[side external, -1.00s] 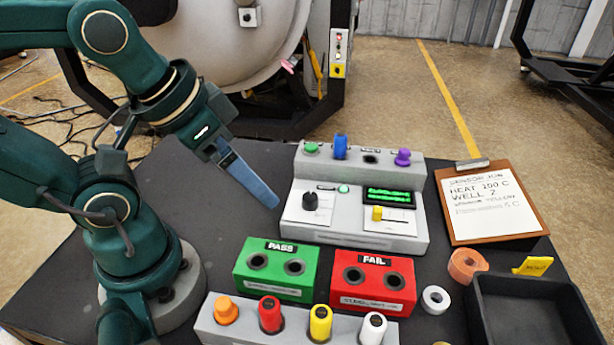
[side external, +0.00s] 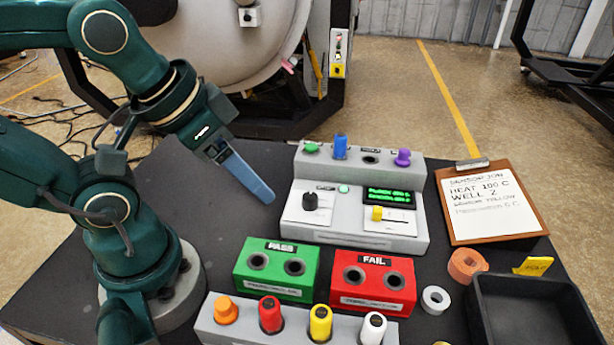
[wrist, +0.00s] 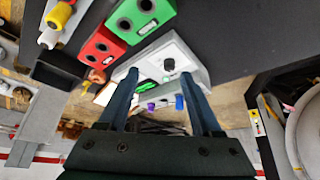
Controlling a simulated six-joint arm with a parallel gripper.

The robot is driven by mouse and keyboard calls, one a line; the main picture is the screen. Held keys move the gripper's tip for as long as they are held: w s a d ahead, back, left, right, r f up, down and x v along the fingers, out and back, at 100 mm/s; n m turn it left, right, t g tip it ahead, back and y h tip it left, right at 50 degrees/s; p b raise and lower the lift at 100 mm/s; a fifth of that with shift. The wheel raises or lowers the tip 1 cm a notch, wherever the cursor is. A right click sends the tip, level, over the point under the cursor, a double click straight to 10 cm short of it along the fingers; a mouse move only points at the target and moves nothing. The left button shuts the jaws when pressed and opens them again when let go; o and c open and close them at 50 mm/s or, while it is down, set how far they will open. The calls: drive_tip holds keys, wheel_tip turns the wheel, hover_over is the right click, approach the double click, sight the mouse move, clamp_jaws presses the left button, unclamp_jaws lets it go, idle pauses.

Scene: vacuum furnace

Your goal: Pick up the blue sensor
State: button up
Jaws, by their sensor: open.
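The blue sensor (side external: 340,147) stands upright in the raised back row of the grey test unit (side external: 385,238), between a green and a purple piece. It also shows small in the wrist view (wrist: 179,102), between my two fingers in the picture. My gripper (side external: 270,201) is open and empty, pointing down to the right. It hangs left of the test unit, apart from the sensor. In the wrist view its two blue fingers (wrist: 160,75) are spread, with the test unit seen between and beyond them.
A green PASS block (side external: 277,288) and a red FAIL block (side external: 372,302) stand in front of the unit. A front rack (side external: 290,332) holds several colored sensors. A clipboard (side external: 490,222), tape rolls and a black tray (side external: 535,325) lie right. The table left of the unit is clear.

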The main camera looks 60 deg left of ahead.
drive_tip(key=w+r+t, duration=0.1)
drive_tip(key=w+r, duration=0.3)
drive_tip(key=w, duration=0.1)
drive_tip(key=n+g, duration=0.1)
approach(339, 135)
drive_tip(key=w+d+f, duration=0.1)
drive_tip(key=w+d, duration=0.1)
drive_tip(key=shift+g+y, duration=0.3)
drive_tip(key=shift+g, duration=0.2)
drive_tip(key=f, duration=0.1)
drive_tip(key=a+f, duration=0.1)
drive_tip(key=w+f, duration=0.1)
drive_tip(key=shift+w+a+f, duration=0.1)
drive_tip(key=shift+a+f, duration=0.15)
drive_tip(key=shift+f, duration=0.5)
drive_tip(key=shift+x, duration=2.35)
drive_tip(key=shift+a, duration=0.1)
clamp_jaws()
